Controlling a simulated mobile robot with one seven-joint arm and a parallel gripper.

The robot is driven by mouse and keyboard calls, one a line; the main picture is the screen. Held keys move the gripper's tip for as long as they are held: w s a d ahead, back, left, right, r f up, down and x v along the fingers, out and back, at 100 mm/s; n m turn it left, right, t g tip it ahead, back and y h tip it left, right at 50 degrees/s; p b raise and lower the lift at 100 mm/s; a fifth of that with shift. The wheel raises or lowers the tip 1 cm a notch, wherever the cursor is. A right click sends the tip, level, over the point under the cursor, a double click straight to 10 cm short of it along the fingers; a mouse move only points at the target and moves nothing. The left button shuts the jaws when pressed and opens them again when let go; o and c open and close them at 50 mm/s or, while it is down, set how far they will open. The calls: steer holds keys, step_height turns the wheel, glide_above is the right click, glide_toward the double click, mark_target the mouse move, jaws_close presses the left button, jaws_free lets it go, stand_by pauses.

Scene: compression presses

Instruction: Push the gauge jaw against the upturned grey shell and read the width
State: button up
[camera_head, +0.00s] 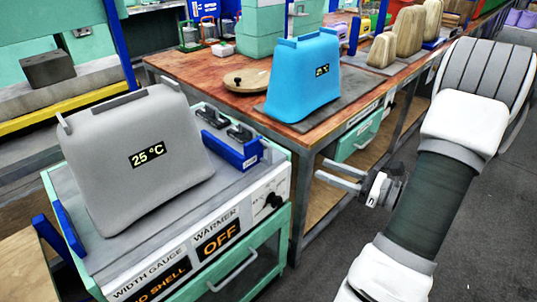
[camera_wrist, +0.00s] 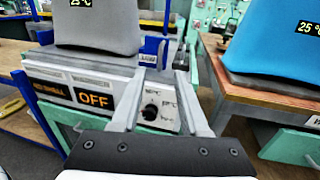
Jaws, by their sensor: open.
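The upturned grey shell (camera_head: 137,158) stands on top of the green gauge cart (camera_head: 282,190), its small display reading 25 °C. A blue gauge jaw (camera_head: 232,150) stands to its right, and another blue part (camera_head: 72,228) shows at its left; I cannot tell whether either touches it. My gripper (camera_head: 322,171) is open and empty, right of the cart. In the wrist view the grey shell (camera_wrist: 98,28) is at upper left and the blue jaw (camera_wrist: 152,50) shows just beyond the fingertips (camera_wrist: 161,72).
The warmer display (camera_head: 219,239) reads OFF, with a knob (camera_head: 268,203) beside it. A blue shell (camera_head: 303,78) marked 25 °C stands on a grey mat on the wooden bench (camera_head: 185,68). Tan shells (camera_head: 408,32) stand farther back. Floor is clear between cart and my arm.

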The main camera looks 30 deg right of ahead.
mark_target(270, 147)
steer(key=b+x, duration=0.3)
steer(key=x, duration=1.4)
steer(key=shift+w+d, duration=0.1)
steer(key=shift+w, duration=0.15)
jaws_close()
